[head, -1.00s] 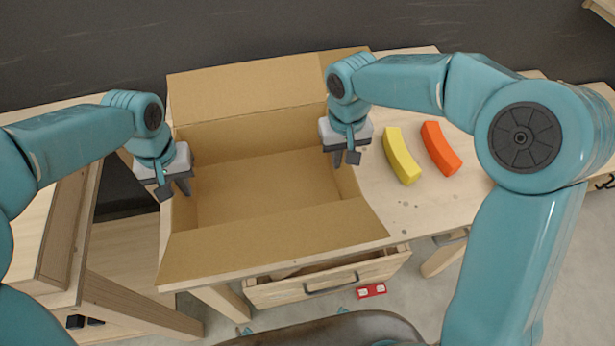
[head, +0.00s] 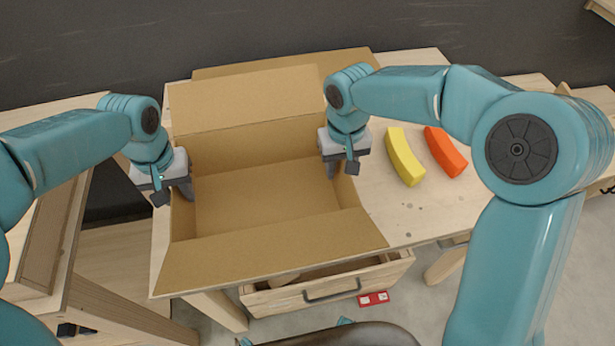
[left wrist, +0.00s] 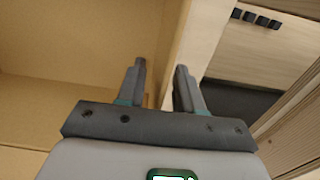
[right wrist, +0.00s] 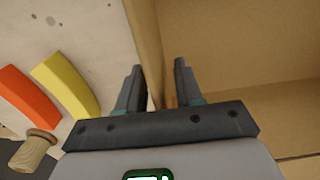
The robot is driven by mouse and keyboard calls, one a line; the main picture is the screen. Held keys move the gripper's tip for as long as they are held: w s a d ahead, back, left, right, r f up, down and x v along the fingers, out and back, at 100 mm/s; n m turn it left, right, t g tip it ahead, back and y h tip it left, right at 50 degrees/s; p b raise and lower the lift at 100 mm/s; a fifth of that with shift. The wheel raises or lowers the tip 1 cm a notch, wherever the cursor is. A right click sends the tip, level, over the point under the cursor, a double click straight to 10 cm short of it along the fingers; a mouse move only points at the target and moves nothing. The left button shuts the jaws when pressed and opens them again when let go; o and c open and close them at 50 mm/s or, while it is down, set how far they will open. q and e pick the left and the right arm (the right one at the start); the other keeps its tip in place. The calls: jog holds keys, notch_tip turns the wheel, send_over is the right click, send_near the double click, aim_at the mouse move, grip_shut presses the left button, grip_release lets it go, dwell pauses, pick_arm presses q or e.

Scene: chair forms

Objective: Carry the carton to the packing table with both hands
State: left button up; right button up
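The open brown carton (head: 265,245) stands on a light wooden table (head: 430,205), with its front flap spread towards me and its floor bare. My left gripper (head: 172,190) is at the carton's left wall. In the left wrist view its fingers (left wrist: 160,75) stand apart, one on each side of the carton wall (left wrist: 172,50). My right gripper (head: 341,165) is at the right wall. In the right wrist view its fingers (right wrist: 157,72) also stand apart around the wall (right wrist: 147,40). Whether any finger touches the cardboard is hard to tell.
A yellow block (head: 405,157) and an orange block (head: 446,152) lie right of the carton. A half-open drawer (head: 330,290) is below the table's front edge. A red box (head: 373,298) lies on the floor. Another wooden table (head: 40,240) stands at the left.

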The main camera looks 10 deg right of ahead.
pick_arm(q)
notch_tip(320, 180, up, 11)
jog(key=shift+f, duration=0.2)
pick_arm(e)
notch_tip(320, 180, up, 12)
jog(key=shift+r, duration=0.1)
dwell(0.5)
